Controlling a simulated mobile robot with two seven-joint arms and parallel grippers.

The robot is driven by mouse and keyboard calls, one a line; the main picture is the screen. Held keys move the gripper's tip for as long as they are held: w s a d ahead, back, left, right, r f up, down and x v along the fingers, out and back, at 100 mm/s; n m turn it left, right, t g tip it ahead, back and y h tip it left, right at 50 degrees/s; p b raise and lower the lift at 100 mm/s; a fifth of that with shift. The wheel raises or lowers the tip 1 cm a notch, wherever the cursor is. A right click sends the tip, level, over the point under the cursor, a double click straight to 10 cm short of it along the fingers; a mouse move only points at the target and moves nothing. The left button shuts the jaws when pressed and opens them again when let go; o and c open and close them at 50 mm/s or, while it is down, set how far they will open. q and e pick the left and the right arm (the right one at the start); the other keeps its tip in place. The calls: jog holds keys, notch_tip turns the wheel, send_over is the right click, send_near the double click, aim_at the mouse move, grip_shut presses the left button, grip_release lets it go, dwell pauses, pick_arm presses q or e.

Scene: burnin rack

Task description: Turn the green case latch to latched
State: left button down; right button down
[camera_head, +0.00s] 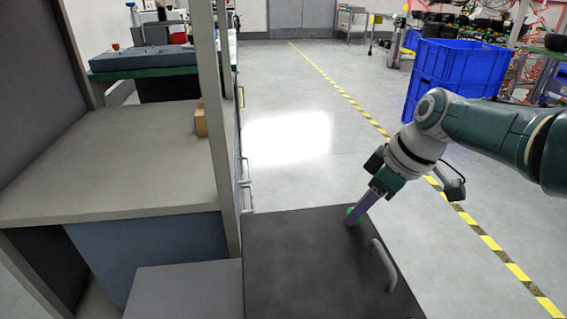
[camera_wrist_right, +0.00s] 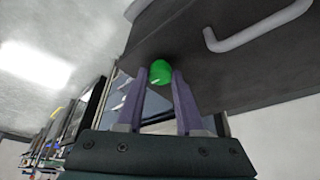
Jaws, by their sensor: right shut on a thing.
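The green case latch (camera_head: 353,215) is a small round green knob on the dark case panel (camera_head: 300,250), near its upper right edge. It also shows in the right wrist view as a green knob (camera_wrist_right: 160,72). My right gripper (camera_head: 358,213) reaches it from the upper right. In the right wrist view its two purple fingers (camera_wrist_right: 160,80) stand on either side of the knob, shut on it. The fingers hide part of the knob in the head view, and its turned position cannot be told. My left gripper is not in view.
A grey curved handle (camera_head: 384,265) stands on the same dark panel, right of the latch. Blue crates (camera_head: 455,75) stand behind my right arm. Open floor lies beyond.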

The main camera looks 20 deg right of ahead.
dwell(0.4)
jog(key=c, duration=0.5)
grip_release()
jog(key=shift+c, duration=0.2)
jog(key=shift+r, duration=0.25)
jog(key=p+v, duration=0.7)
jog(key=v, duration=0.2)
jog(key=shift+r, duration=0.15)
jog(key=shift+d, duration=0.1)
